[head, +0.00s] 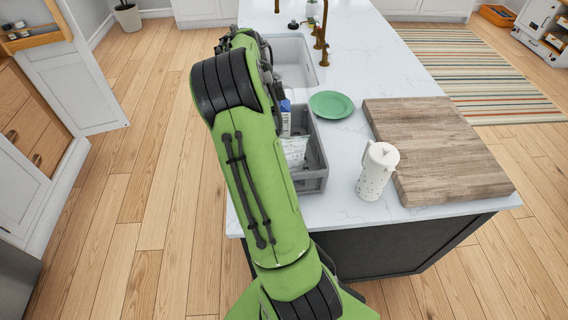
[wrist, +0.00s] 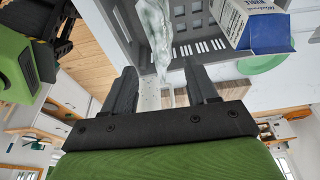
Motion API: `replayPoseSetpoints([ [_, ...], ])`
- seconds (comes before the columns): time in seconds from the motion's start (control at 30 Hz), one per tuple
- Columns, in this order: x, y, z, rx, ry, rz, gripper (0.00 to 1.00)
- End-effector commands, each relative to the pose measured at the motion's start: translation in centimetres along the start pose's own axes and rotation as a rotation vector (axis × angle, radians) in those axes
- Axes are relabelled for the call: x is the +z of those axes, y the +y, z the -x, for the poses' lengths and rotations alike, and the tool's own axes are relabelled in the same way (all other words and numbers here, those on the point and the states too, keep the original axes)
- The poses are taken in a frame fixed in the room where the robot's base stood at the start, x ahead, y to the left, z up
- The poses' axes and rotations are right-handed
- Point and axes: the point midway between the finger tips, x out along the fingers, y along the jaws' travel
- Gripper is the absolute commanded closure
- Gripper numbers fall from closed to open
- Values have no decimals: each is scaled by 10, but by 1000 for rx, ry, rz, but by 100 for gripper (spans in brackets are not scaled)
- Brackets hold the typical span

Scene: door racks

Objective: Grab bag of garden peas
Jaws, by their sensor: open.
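A pale, whitish-green plastic bag (head: 294,149) lies in a grey crate (head: 312,183) on the counter, partly hidden by my arm; its print is too small to read. It also shows in the wrist view (wrist: 158,28), reaching down toward the gap between my fingers. My gripper (wrist: 160,68) is open, its two dark fingers apart near the crate's slotted wall. Whether the bag lies between the fingertips or just beyond them I cannot tell. The head view hides my gripper behind the arm.
A white and blue carton (wrist: 250,26) stands in the crate beside the bag. A green plate (head: 332,104), a wooden board (head: 436,150) and a white speckled pitcher (head: 377,171) are to the crate's right. A sink (head: 291,62) with brass taps lies behind it.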

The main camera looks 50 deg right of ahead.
Motion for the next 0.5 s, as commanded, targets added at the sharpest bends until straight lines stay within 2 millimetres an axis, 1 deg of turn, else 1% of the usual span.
replayPoseSetpoints([
  [0.03,0,0,-10,3,1,0,42],
  [0.23,-1,2,-34,3,1,0,42],
  [0.4,-1,3,-66,3,1,2,42],
  [0.5,-1,3,-73,-1,1,0,42],
])
